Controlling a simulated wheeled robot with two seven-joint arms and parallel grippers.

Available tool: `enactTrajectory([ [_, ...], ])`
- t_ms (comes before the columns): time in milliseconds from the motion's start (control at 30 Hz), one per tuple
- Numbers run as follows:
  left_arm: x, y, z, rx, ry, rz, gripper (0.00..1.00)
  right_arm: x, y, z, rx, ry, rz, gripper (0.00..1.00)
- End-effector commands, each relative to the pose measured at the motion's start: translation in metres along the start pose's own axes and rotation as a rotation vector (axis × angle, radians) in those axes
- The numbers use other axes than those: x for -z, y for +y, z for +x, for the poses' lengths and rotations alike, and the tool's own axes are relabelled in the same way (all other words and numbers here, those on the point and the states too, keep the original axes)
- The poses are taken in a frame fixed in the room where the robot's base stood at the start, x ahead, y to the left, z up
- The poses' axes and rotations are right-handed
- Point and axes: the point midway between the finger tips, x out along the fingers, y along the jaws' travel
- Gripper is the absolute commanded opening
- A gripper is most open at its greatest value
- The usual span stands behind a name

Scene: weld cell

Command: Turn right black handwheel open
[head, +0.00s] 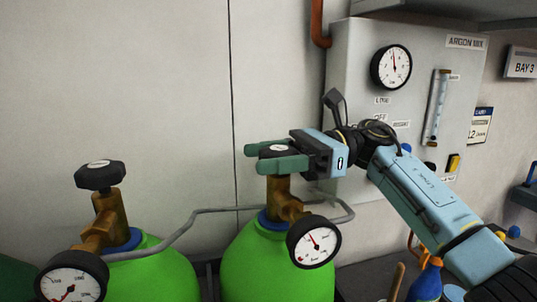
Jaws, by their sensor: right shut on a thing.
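The right black handwheel (279,151) sits on top of the brass valve of the right green gas cylinder. My right gripper (266,157) comes in from the right, its two green fingers on either side of the wheel. It is shut on the handwheel, and the fingers hide much of the rim. The right brass valve (279,192) stands upright below it. The right gauge (313,242) hangs at the valve's front, with its needle near the upper left. The left black handwheel (100,176) stands free on the left cylinder. My left gripper is not in view.
A grey panel (351,75) with a dial (391,67) is on the wall behind my right arm. A grey pipe (213,211) runs between the valves. A blue bottle (425,283) stands low at the right. The wall area above the cylinders is clear.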

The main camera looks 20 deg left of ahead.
Motion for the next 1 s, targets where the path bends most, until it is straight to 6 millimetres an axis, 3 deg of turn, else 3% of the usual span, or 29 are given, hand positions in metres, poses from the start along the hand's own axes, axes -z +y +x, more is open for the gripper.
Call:
enactTrajectory([
  [367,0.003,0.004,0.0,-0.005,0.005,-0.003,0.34,0.001,0.0,0.0,-0.004,0.003,0.0,0.31],
  [400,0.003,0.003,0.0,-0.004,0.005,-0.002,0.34,0.001,0.0,0.0,-0.004,0.003,0.0,0.55],
  [567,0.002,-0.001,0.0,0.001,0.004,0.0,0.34,0.001,0.0,0.0,-0.004,0.002,0.0,0.75],
  [867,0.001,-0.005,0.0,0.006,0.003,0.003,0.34,0.0,0.0,-0.002,-0.003,0.001,0.001,0.75],
  [1000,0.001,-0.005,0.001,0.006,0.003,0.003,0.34,0.0,-0.001,-0.016,0.0,0.002,0.002,0.75],
])
